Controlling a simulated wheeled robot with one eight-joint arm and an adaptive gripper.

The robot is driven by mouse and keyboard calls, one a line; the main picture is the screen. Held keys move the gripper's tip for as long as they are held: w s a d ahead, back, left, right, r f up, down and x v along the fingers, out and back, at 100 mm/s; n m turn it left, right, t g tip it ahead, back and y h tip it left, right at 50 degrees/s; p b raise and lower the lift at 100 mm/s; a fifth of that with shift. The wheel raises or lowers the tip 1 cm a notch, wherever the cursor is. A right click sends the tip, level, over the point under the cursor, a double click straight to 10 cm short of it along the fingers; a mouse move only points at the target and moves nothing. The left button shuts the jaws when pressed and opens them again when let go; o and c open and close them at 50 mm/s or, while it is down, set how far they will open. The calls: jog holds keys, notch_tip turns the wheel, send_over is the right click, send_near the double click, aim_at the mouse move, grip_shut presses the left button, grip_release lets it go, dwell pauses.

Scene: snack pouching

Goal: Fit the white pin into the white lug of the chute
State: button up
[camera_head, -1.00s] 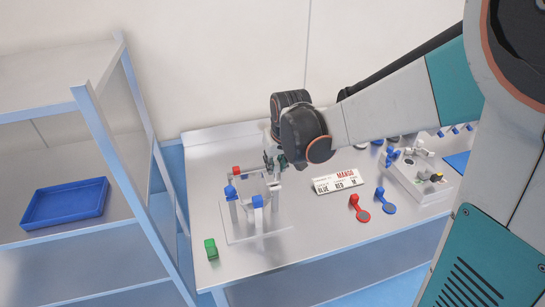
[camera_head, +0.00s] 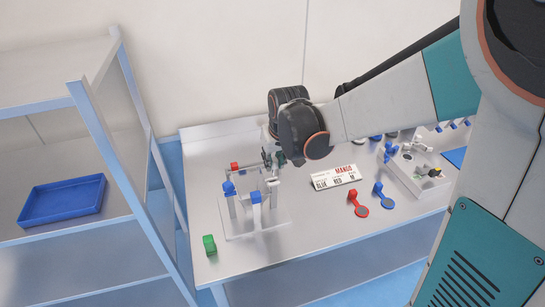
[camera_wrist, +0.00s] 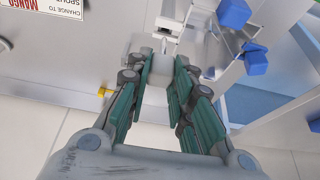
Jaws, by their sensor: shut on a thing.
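The chute (camera_head: 247,184) is a clear and white assembly on a grey plate at the left of the table, with blue and red blocks on its posts. My gripper (camera_head: 268,160) is at its back right corner, close above it. In the wrist view my gripper (camera_wrist: 158,66) is shut on a pale block-like piece, seemingly the white pin (camera_wrist: 153,82), largely between the fingers. A white fitting with a small eye, seemingly the white lug (camera_wrist: 167,29), lies just beyond the fingertips. I cannot tell whether pin and lug touch.
A green block (camera_head: 209,244) lies at the table's front left. A MANGO sign (camera_head: 335,177), a red lever piece (camera_head: 358,204) and a blue lever piece (camera_head: 384,196) lie right of the chute. A shelf with a blue tray (camera_head: 62,201) stands left.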

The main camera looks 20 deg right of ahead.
jog(key=shift+f+b, duration=2.15)
jog(key=shift+f, duration=0.65)
jog(key=o, duration=1)
jog(key=shift+r, duration=0.1)
jog(key=v, duration=1.2)
jog(key=shift+s, duration=0.15)
jog(key=s+f+t, duration=0.1)
jog(key=s, duration=0.5)
jog(key=s+f+t+b, duration=0.1)
jog(key=s, duration=0.4)
jog(key=s+f, duration=0.1)
jog(key=s, duration=0.5)
jog(key=shift+s+t, duration=0.3)
jog(key=shift+t, duration=0.1)
